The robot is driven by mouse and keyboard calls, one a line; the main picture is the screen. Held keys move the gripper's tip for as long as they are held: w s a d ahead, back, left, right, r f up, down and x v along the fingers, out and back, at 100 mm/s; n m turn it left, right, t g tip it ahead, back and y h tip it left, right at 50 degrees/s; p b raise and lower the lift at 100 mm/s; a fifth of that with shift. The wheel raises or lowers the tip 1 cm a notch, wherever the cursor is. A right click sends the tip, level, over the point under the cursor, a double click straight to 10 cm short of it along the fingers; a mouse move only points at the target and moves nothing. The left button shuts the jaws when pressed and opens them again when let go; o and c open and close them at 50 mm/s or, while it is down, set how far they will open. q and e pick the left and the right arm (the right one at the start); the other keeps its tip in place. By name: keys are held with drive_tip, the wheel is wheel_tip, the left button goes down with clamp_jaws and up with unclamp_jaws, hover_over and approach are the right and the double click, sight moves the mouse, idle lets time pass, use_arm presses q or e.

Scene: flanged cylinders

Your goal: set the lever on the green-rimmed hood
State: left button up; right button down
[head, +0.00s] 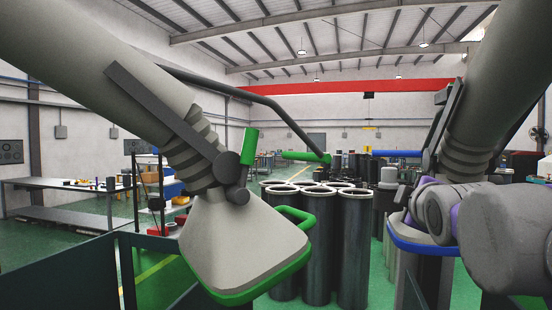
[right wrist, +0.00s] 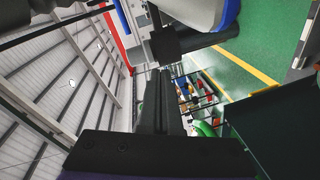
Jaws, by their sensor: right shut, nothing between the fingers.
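The green-rimmed hood (head: 245,245) hangs from a thick grey duct at the left of the head view, its wide mouth facing down. A green loop handle (head: 297,218) sits at its right side. A lever with a green grip (head: 250,146) stands nearly upright from a dark pivot (head: 228,165) at the hood's neck. My right gripper (right wrist: 160,74) is shut and empty in the right wrist view. In the head view my right arm (head: 500,230) is at the right, in front of the blue-rimmed hood, well apart from the green grip. My left gripper is not in view.
The blue-rimmed hood (head: 415,245) hangs at the right with a blue-gripped lever (head: 397,153); it also shows in the right wrist view (right wrist: 205,12). Several dark flanged cylinders (head: 318,240) stand between the hoods. A bent dark rod with a green end (head: 303,156) spans behind. A workbench (head: 60,185) stands left.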

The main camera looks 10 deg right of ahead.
sight(244, 163)
drive_tip(key=a+f+m+g+y, duration=0.5)
drive_tip(key=f+m+y, duration=0.3)
drive_tip(key=m, duration=0.5)
drive_tip(key=s+a+r+m+g+y, duration=0.1)
drive_tip(key=s+a+r+m+y, duration=0.2)
drive_tip(key=r+y, duration=0.4)
drive_tip(key=s+a+r+m+y, duration=0.1)
drive_tip(key=a+r+m+y, duration=0.1)
drive_tip(key=a+r+y, duration=0.4)
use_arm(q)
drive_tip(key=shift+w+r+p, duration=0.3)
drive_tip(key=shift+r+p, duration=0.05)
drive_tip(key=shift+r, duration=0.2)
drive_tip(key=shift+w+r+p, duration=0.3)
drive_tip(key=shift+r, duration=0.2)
use_arm(e)
drive_tip(key=w+a+r, duration=0.3)
drive_tip(key=a, duration=0.8)
drive_tip(key=shift+w+a, duration=0.2)
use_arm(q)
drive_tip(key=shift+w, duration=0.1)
